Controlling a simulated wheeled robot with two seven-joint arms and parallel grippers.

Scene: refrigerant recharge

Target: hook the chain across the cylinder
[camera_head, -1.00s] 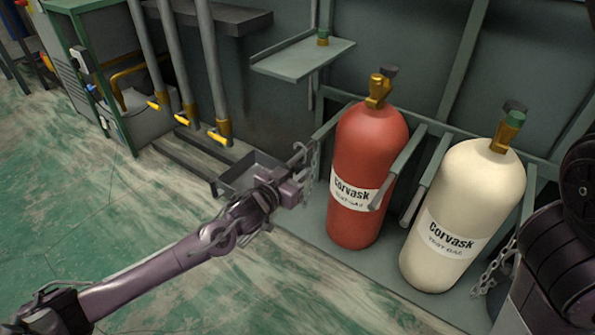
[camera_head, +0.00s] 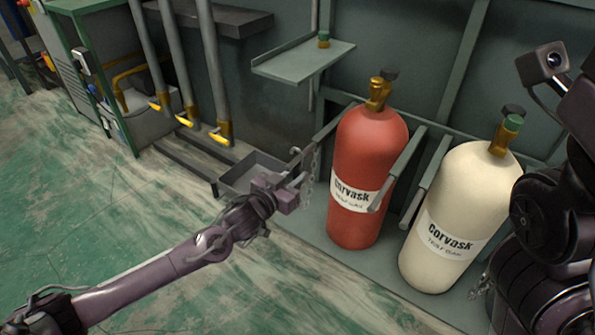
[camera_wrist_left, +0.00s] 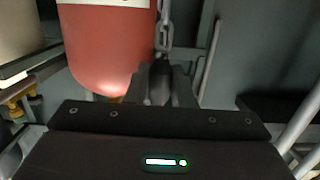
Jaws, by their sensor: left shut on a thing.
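My left gripper (camera_head: 299,168) is beside the rack's left side arm, shut on the chain. In the left wrist view the chain (camera_wrist_left: 166,30) runs up from between the dark fingers (camera_wrist_left: 160,84), close to the red cylinder. The link inside the fingers is hidden. A cream cylinder (camera_head: 450,220) stands to the right. My right arm shows at the right edge, but its fingertips do not.
Metal side arms (camera_head: 398,167) stand between the cylinders. A second chain (camera_head: 480,287) hangs right of the cream cylinder, partly behind my right arm. A small shelf (camera_head: 300,62) is above left. A grey tray (camera_head: 238,176) and pipes are at left. The front floor is open.

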